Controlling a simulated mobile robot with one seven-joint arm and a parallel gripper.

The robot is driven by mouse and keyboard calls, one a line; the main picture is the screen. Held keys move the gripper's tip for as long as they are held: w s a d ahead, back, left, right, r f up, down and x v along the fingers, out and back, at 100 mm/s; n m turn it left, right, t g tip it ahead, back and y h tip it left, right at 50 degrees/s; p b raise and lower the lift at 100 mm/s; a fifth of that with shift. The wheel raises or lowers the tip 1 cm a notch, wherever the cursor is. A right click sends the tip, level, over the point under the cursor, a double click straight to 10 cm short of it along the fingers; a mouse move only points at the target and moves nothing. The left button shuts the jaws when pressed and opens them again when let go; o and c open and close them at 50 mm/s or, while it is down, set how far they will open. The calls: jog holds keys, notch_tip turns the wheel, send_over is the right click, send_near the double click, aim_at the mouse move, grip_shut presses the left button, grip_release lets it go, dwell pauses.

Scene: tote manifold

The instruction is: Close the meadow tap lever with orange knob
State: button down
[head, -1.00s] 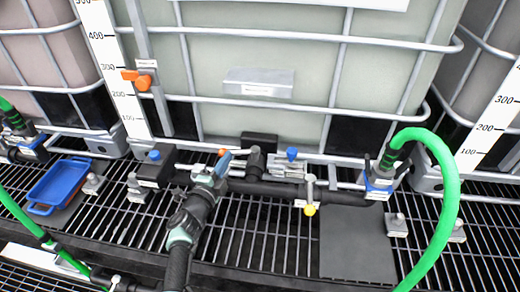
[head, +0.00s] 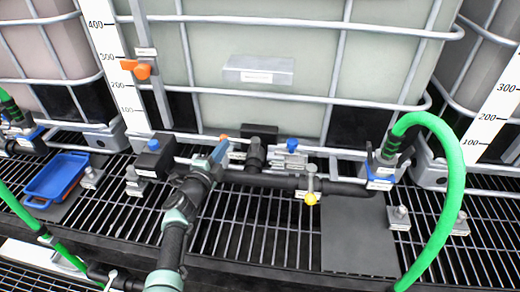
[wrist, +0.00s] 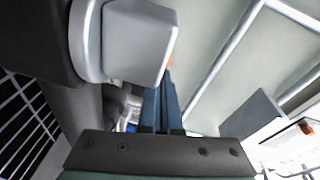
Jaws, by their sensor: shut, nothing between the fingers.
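A small orange knob (head: 224,137) shows just past the tips of my gripper (head: 218,152) in the head view, at the left part of the black pipe. Its lever is mostly hidden by my gripper. My gripper's blue fingers are shut with nothing between them. In the wrist view the fingers (wrist: 161,105) run beside a grey block (wrist: 135,42), with a thin sliver of orange at the block's edge. I cannot tell whether the fingers touch the lever.
A black pipe (head: 265,184) runs along the tank's front. A yellow-knobbed tap (head: 311,198) stands to the right. An orange handle (head: 136,69) sits on the upright post. A green hose (head: 456,190) arches at the right. A blue tray (head: 57,177) lies at the left.

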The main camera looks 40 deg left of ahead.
jog(key=shift+a+r, duration=0.25)
jog(key=shift+r, duration=0.25)
jog(key=shift+a+r, duration=0.25)
jog(key=shift+r, duration=0.2)
jog(key=f+p+v, duration=0.2)
jog(key=p+v, duration=0.5)
jog(key=v, duration=0.6)
jog(key=shift+d+p, duration=0.3)
jog(key=shift+d, duration=0.1)
